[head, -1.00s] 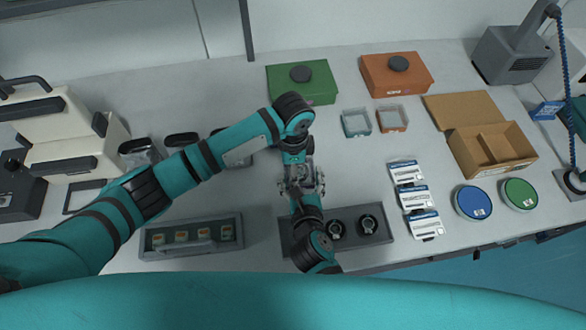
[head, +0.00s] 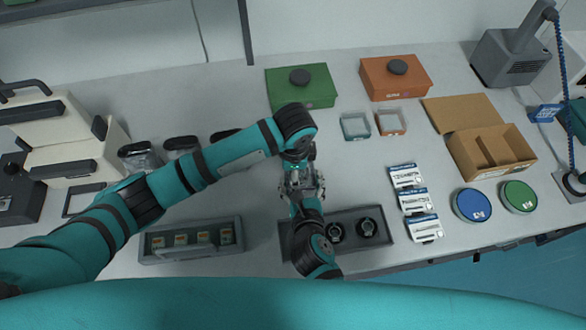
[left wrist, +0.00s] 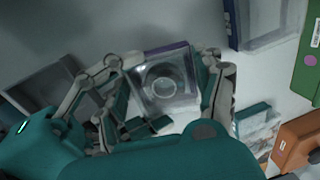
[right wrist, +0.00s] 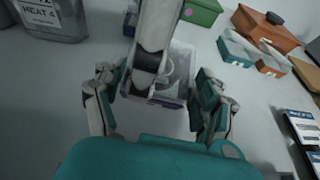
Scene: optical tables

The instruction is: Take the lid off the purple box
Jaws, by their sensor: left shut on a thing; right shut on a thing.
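The purple box (left wrist: 170,80) shows in the left wrist view as a small clear case with a purple edge and a round ring on its face. It also shows between my right fingers in the right wrist view (right wrist: 180,68), partly covered by a left finger. My left gripper (left wrist: 168,72) has its fingers on both sides of the case and is shut on it. My right gripper (right wrist: 160,98) is shut on it from the front side. In the head view the grippers (head: 302,185) meet and hide most of the box. I cannot tell which one grips the lid.
A green box (head: 315,95) and an orange box (head: 395,85) stand behind. Two small clear cases (head: 356,126) stand right of centre. A grey tray (head: 160,255) lies front left, and another tray (head: 348,242) lies under my right arm.

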